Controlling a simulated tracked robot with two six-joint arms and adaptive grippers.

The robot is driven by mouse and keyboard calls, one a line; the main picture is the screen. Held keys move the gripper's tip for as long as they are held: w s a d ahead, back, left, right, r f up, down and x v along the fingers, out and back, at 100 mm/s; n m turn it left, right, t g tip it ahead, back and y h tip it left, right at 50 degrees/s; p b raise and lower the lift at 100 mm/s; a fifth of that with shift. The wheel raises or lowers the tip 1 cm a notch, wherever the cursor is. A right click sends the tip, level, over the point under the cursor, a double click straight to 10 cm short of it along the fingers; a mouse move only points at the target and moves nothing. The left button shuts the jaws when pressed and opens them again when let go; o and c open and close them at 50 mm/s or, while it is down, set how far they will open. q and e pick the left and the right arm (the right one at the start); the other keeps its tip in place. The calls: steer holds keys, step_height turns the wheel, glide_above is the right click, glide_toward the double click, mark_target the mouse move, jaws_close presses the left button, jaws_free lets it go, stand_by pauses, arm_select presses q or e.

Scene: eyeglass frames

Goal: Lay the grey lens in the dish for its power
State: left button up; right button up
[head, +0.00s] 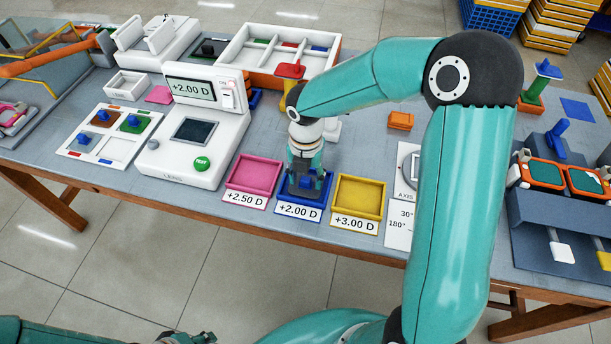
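My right gripper (305,178) points down into the blue dish (285,194), the middle one of three, labelled +2.00 D (299,211). A small blue part shows between its dark fingers, low in the dish. It may be a handle of the grey lens, but the fingers hide the lens itself. I cannot tell whether they grip it. The lens meter (175,160) at left displays +2.00 D (190,91). The pink dish (254,175) reads +2.50 D and the yellow dish (359,196) reads +3.00 D. My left gripper (192,338) barely shows at the bottom edge.
A white divided box (237,48) stands behind. A stand with green-lensed orange glasses (545,174) is at right. An orange block (400,120) lies near my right arm.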

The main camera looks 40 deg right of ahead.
mark_target(306, 179)
steer(key=shift+r, duration=0.2)
step_height(306, 179, up, 12)
steer(key=p, duration=0.1)
stand_by(0.4)
steer(key=shift+f, duration=0.1)
